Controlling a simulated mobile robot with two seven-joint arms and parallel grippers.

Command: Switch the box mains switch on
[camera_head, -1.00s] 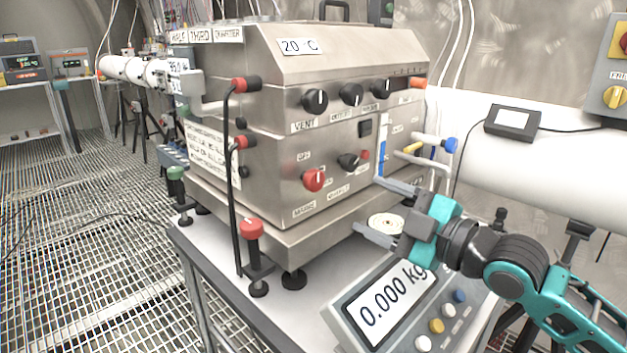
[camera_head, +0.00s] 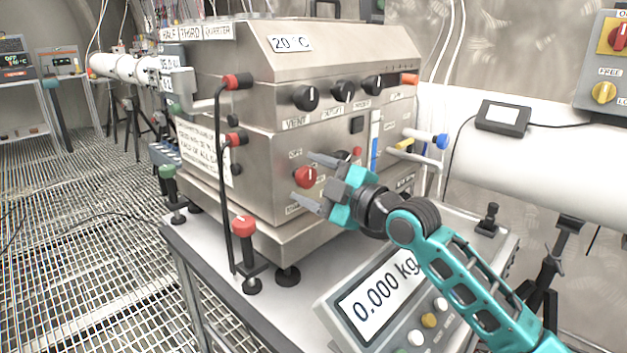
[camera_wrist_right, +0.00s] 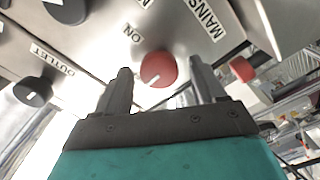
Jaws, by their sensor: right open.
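The box (camera_head: 265,150) is a steel cabinet on a bench, with a row of black knobs along its upper front. The mains switch (camera_head: 306,177) is a red round knob low on the front, with an "OFF" label above it. In the right wrist view the red knob (camera_wrist_right: 158,69) has a white pointer mark, with "ON" and "MAINS" labels nearby. My right gripper (camera_head: 308,180) is open, its fingers on either side of the red knob. In the wrist view the knob lies between the fingertips (camera_wrist_right: 160,80); whether they touch it cannot be told. My left gripper is not in view.
A blue-ended handle (camera_head: 425,138) juts from the box's right side. A red-topped post (camera_head: 243,225) stands at the front left.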

